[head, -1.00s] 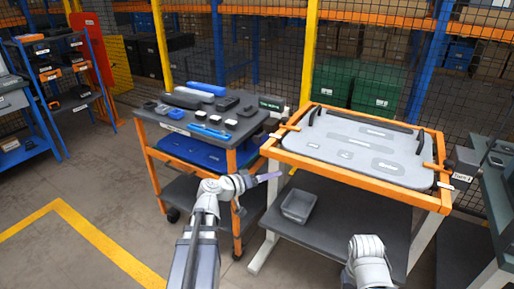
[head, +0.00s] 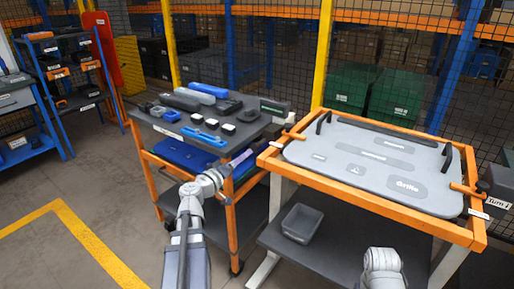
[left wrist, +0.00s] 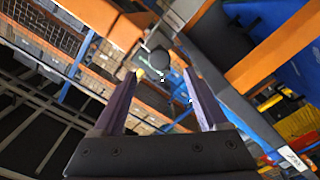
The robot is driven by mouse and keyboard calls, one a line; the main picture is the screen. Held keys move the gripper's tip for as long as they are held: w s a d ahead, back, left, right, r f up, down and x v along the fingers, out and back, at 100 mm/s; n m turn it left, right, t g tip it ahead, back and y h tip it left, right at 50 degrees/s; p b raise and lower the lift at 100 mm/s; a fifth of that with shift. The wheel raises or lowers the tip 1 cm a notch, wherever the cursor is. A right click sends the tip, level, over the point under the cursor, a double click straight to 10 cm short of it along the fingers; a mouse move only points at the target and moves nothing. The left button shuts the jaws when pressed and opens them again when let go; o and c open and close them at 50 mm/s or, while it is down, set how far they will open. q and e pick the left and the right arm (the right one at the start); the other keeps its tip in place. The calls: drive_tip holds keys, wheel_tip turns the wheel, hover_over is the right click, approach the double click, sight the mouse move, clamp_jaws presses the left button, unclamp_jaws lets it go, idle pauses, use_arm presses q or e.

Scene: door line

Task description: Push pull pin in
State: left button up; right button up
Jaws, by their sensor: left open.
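My left gripper (head: 243,157) is open, with purple fingers, in front of the right side of the tool cart, left of the orange frame's left corner. In the left wrist view its two fingers (left wrist: 160,82) stand apart with nothing held between them. My right gripper is out of view.
The tool cart (head: 232,216) carries dark and blue parts on top and blue bins below. A grey bin (head: 302,223) stands on the shelf under the frame. A blue rack (head: 62,92) stands at far left. Floor at left is free.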

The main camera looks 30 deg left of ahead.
sight(253, 149)
use_arm(q)
drive_tip(key=shift+w+d, duration=0.2)
drive_tip(key=shift+w, duration=1.75)
drive_tip(key=shift+w+d, duration=0.15)
drive_tip(key=shift+w, duration=1.8)
clamp_jaws()
